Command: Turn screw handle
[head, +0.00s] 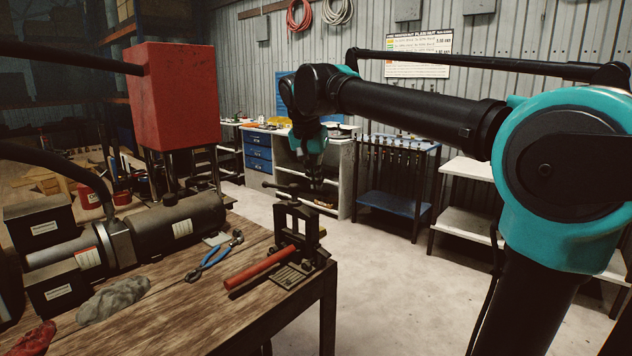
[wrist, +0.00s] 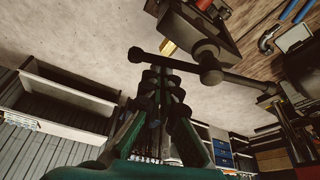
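The crimper (head: 298,232) is a dark metal press at the near right corner of the wooden bench, with a red hose (head: 262,269) lying through its lower part. Its screw handle (head: 284,188) is a dark crossbar on top. In the wrist view the screw handle (wrist: 208,57) shows a round hub and a bar with a knobbed end. My gripper (head: 316,184) points down beside the crimper's top. In the wrist view, my gripper (wrist: 162,78) has its fingertips close together at the bar's knobbed left part. I cannot tell whether they touch it or how wide they are.
Blue-handled pliers (head: 213,257), a grey cloth (head: 114,299) and a dark cylindrical machine (head: 170,232) lie on the bench (head: 190,305). A red box (head: 172,95) stands behind. The floor (head: 400,270) to the right is clear up to the far tables.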

